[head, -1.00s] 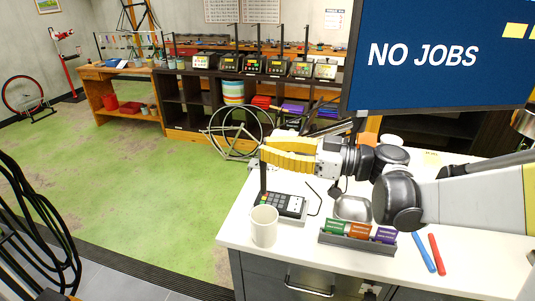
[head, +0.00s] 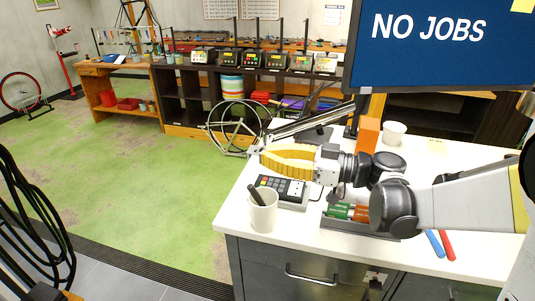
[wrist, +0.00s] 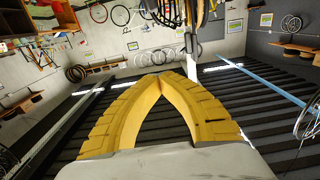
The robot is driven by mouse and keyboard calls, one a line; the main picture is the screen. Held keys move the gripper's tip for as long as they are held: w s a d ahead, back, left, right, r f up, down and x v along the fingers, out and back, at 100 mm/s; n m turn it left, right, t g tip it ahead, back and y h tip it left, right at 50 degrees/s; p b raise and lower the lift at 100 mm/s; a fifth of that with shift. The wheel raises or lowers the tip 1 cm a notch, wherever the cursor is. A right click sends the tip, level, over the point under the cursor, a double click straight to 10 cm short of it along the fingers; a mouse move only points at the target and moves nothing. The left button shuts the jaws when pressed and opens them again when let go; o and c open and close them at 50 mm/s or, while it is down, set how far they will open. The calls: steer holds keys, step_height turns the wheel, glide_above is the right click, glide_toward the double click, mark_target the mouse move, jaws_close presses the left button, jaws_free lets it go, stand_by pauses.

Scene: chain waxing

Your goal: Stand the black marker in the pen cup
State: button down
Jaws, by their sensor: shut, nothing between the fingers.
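The white pen cup (head: 264,216) stands upright near the front left of the white counter in the head view. The black marker (head: 256,196) is in the cup, leaning left, with its upper end above the rim; its lower part is hidden by the cup wall. My gripper (head: 262,155), with yellow fingers, is above the cup, pointing left, apart from the marker. Its fingertips also meet in the wrist view (wrist: 160,78), with nothing between them.
A card terminal (head: 283,188) lies right behind the cup. A grey rack of coloured packets (head: 345,223) is to the right, partly behind my arm. Blue (head: 434,243) and red (head: 446,245) tools lie at the right. A monitor (head: 430,45) hangs above.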

step_height(320, 180, down, 5)
steer(key=b, duration=0.3)
steer(key=shift+b, duration=0.4)
steer(key=c, duration=1.7)
jaws_free()
steer(key=shift+c, duration=0.2)
steer(key=shift+d, duration=0.1)
steer(key=v, duration=1.1)
steer(key=shift+s+d, duration=0.15)
steer(key=shift+d, duration=0.25)
steer(key=shift+a, duration=0.1)
